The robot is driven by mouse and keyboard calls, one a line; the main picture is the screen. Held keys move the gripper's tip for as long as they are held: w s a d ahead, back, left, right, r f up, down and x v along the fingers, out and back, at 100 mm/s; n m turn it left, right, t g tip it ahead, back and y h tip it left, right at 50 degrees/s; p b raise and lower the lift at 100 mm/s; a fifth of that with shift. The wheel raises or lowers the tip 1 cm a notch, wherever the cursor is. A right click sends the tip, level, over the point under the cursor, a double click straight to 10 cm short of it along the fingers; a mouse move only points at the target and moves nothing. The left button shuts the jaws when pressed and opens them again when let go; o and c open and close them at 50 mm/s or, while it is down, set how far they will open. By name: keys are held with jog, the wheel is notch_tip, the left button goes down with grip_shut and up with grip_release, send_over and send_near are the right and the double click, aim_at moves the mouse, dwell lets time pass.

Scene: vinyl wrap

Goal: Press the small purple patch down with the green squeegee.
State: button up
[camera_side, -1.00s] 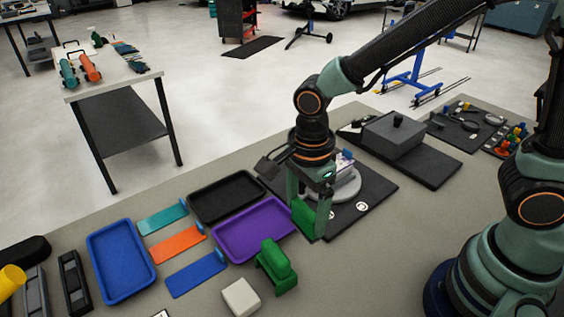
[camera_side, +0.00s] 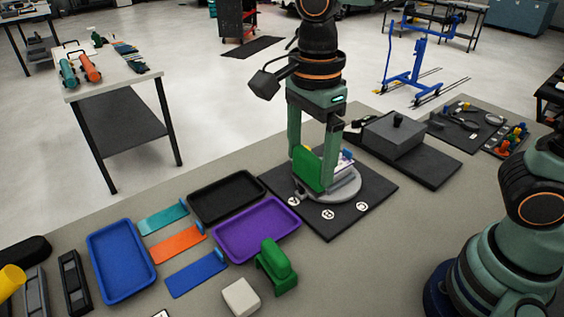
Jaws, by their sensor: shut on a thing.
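My gripper (camera_side: 315,180) is shut on the green squeegee (camera_side: 306,168), a flat bright green piece between its fingers. It holds the squeegee upright over the left part of a round grey turntable (camera_side: 347,192). Whether the squeegee's lower edge touches anything I cannot tell. A small bit of purple and white (camera_side: 347,157) shows behind the right finger, above the turntable. I cannot tell whether this is the purple patch, as the fingers and squeegee hide much of that spot.
The turntable stands on a black mat (camera_side: 328,229) with white round markers. A purple tray (camera_side: 257,250), black tray (camera_side: 226,217), blue tray (camera_side: 124,292) and green stand (camera_side: 275,268) lie left. A grey box (camera_side: 394,136) sits behind right. Bare table lies in front.

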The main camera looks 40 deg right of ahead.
jog(key=shift+c, duration=1.4)
jog(key=w+d+f+n, duration=0.1)
jog(key=w+d+f, duration=0.2)
jog(key=w+d, duration=0.45)
jog(key=w+d+f, duration=0.2)
jog(key=w+d, duration=0.2)
jog(key=d, duration=0.6)
jog(key=shift+a+f, duration=0.2)
jog(key=shift+f, duration=3.15)
